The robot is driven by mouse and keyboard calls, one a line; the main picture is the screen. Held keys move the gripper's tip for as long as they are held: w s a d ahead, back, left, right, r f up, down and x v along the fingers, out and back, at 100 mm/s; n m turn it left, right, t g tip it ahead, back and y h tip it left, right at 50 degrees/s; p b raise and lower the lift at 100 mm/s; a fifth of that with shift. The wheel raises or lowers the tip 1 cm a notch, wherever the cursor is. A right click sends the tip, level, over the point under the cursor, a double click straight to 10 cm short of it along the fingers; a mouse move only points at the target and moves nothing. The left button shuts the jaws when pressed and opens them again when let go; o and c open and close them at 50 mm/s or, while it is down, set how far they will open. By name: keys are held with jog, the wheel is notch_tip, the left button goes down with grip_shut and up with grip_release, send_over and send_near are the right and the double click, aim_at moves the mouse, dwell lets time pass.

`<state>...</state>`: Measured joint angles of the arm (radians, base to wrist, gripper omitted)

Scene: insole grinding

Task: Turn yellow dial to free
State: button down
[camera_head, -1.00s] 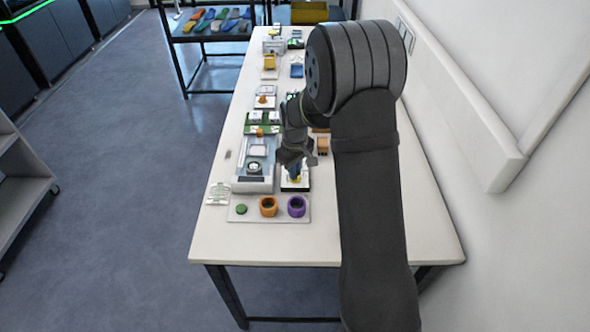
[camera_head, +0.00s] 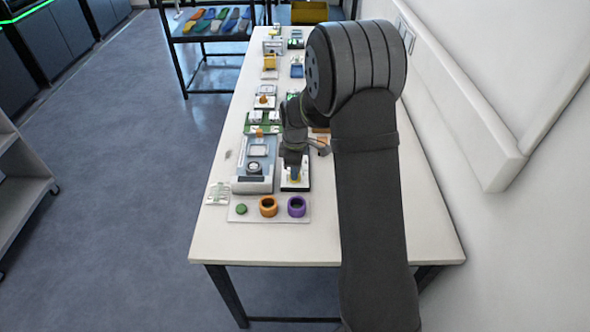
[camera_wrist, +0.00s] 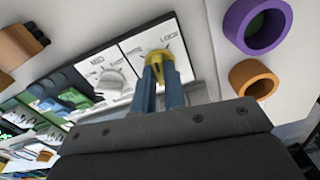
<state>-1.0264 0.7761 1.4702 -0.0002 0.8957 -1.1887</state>
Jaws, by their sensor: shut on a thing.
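The yellow dial (camera_wrist: 159,58) sits on a white panel with printed labels, of which "LOCK" is readable in the wrist view. My gripper (camera_wrist: 163,78) is shut on the yellow dial, its two blue fingers on either side of it. In the head view my gripper (camera_head: 294,174) points down at the white panel (camera_head: 296,187), and only a little yellow shows under the fingertips. A "FREE" label cannot be made out clearly.
A white knob (camera_wrist: 112,82) with a "MED" label stands beside the dial. An orange ring (camera_head: 268,206), a purple ring (camera_head: 297,206) and a green disc (camera_head: 241,209) are on a plate in front. The table's front left is clear.

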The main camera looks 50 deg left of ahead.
jog(key=n, duration=0.4)
jog(key=shift+n, duration=2.5)
jog(key=c, duration=1.5)
grip_release()
jog(key=shift+r, duration=0.15)
notch_tip(320, 180, up, 17)
jog(key=shift+r, duration=0.15)
